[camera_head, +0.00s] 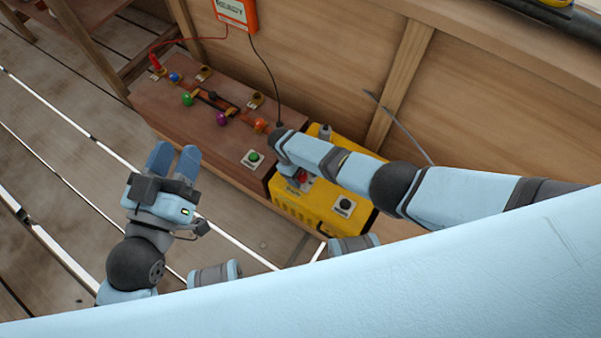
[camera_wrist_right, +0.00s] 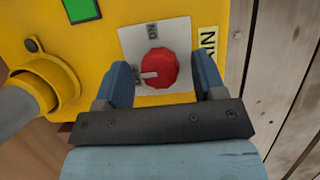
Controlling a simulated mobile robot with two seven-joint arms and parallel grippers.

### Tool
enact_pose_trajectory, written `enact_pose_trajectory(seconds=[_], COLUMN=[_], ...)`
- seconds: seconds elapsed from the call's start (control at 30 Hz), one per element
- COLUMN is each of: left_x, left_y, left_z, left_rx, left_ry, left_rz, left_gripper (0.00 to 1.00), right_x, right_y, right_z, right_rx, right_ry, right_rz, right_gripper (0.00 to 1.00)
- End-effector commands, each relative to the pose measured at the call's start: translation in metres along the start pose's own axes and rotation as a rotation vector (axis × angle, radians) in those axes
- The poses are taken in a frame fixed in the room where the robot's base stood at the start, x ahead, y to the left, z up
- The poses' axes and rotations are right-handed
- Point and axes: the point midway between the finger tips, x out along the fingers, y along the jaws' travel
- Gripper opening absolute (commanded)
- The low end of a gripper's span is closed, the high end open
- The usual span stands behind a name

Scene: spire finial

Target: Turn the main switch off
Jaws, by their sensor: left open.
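The main switch is a red round knob (camera_wrist_right: 160,68) on a white plate (camera_wrist_right: 177,32) on the yellow box (camera_wrist_right: 105,55). A white pointer mark on the knob points left in the right wrist view, toward a partly hidden label; "ON" is printed above the knob. My right gripper (camera_wrist_right: 163,78) is open, its two blue fingers on either side of the knob with small gaps. In the head view the red knob (camera_head: 304,178) shows beneath my right arm, and the box (camera_head: 320,205) is partly covered. My left gripper (camera_head: 174,160) is open and empty over the slatted floor.
A wooden console (camera_head: 205,125) with coloured knobs and a green button (camera_head: 254,157) stands left of the box. An orange display (camera_head: 236,12) hangs on the wooden wall, with cables below. A black knob (camera_head: 344,204) is on the box's near right. A grey pipe (camera_wrist_right: 22,95) enters the box.

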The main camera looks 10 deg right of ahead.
Motion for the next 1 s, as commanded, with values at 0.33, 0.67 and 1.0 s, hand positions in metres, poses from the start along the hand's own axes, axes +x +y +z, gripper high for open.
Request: enact_pose_trajectory(seconds=[0.33, 0.67, 1.0], left_x=[0.001, -0.024, -0.047], left_y=[-0.001, -0.030, -0.045], left_z=[-0.004, 0.053, 0.085], left_rx=[0.011, 0.042, 0.055], left_ry=[-0.020, -0.322, -0.499], left_rz=[-0.003, -0.115, -0.168], left_gripper=[0.43, 0.43, 0.43], right_x=[-0.014, -0.086, -0.135], right_y=[0.000, 0.000, 0.000], right_z=[0.001, 0.002, 0.000], right_rx=[0.000, 0.000, 0.000], right_ry=[0.001, 0.001, 0.001], right_rz=[0.000, 0.000, 0.000], right_gripper=[0.64, 0.64, 0.64])
